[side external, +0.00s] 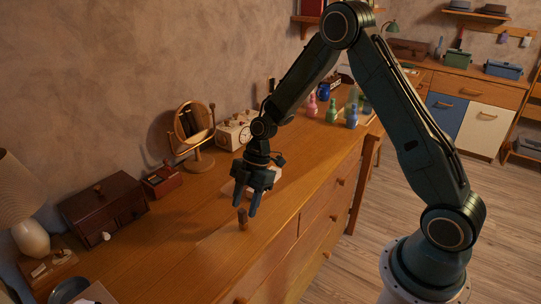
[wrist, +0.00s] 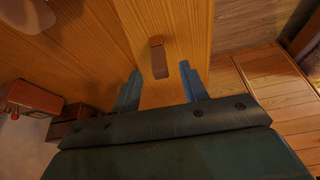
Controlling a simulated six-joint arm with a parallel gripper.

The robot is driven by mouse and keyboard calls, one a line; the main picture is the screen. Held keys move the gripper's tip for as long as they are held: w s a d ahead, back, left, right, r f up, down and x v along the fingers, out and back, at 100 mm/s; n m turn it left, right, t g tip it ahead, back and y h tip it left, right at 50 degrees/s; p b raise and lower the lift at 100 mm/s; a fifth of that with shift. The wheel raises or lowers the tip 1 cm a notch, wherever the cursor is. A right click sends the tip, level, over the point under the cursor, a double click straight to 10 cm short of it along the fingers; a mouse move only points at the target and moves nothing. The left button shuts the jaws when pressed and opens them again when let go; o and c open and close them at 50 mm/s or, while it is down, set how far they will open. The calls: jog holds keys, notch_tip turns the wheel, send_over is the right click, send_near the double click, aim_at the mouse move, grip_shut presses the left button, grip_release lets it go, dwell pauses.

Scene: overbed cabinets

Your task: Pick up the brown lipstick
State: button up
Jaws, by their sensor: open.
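The brown lipstick (side external: 242,219) stands upright on the wooden dresser top, near its front edge. In the wrist view the lipstick (wrist: 158,57) shows as a small brown piece with a lighter top, ahead of the gap between the fingers. My gripper (side external: 246,208) is open and empty, pointing down at the lipstick from just above. In the wrist view my gripper's (wrist: 160,88) two blue-grey fingers stand apart to either side of the lipstick's line. The fingers do not appear to touch it.
A brown jewelry box (side external: 104,209), a small red box (side external: 162,180) and a round mirror (side external: 193,130) stand along the wall. A white clock radio (side external: 234,131) and several colored bottles (side external: 332,110) stand farther back. The dresser top around the lipstick is clear.

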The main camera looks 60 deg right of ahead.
aim_at(243, 210)
jog(key=shift+x, duration=2.35)
jog(key=shift+a, duration=0.15)
jog(key=shift+r, duration=0.1)
jog(key=c, duration=0.9)
